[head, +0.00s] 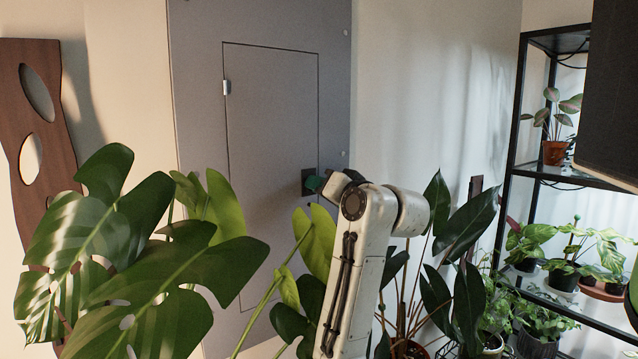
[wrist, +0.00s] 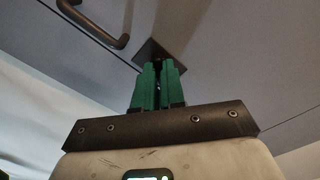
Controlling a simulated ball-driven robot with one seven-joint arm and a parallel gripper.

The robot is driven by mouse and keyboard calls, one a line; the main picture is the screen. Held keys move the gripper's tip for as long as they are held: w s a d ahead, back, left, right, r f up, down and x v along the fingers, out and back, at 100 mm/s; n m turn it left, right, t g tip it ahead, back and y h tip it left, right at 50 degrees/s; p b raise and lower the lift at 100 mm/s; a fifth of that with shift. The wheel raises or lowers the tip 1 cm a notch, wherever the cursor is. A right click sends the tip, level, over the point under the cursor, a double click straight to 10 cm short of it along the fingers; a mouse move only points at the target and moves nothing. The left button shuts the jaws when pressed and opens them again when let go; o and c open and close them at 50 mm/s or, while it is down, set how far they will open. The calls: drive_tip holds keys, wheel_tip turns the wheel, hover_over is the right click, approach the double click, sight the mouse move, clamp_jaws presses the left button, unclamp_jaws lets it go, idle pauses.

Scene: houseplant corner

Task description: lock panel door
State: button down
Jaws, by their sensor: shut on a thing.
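The grey panel door (head: 270,125) sits flush in a larger grey panel and looks closed, with a hinge (head: 226,87) on its left edge. A dark lock plate (head: 307,180) is at its right edge; the plate also shows in the wrist view (wrist: 153,50). My gripper (head: 317,183) reaches the plate from the right. In the wrist view its green fingers (wrist: 158,85) are close together on a small dark lock knob (wrist: 179,65) at the plate. The knob is mostly hidden by the fingers, so its turn angle cannot be told.
A dark bar handle (wrist: 100,22) is near the plate in the wrist view. Large monstera leaves (head: 150,270) and a dark-leaved plant (head: 450,250) crowd my arm. A black shelf (head: 512,150) with potted plants stands right. A wooden board (head: 40,175) is at left.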

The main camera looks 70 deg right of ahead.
drive_tip(key=shift+n+p, duration=0.7)
drive_tip(key=shift+n, duration=2.9)
drive_tip(key=c, duration=1.2)
unclamp_jaws()
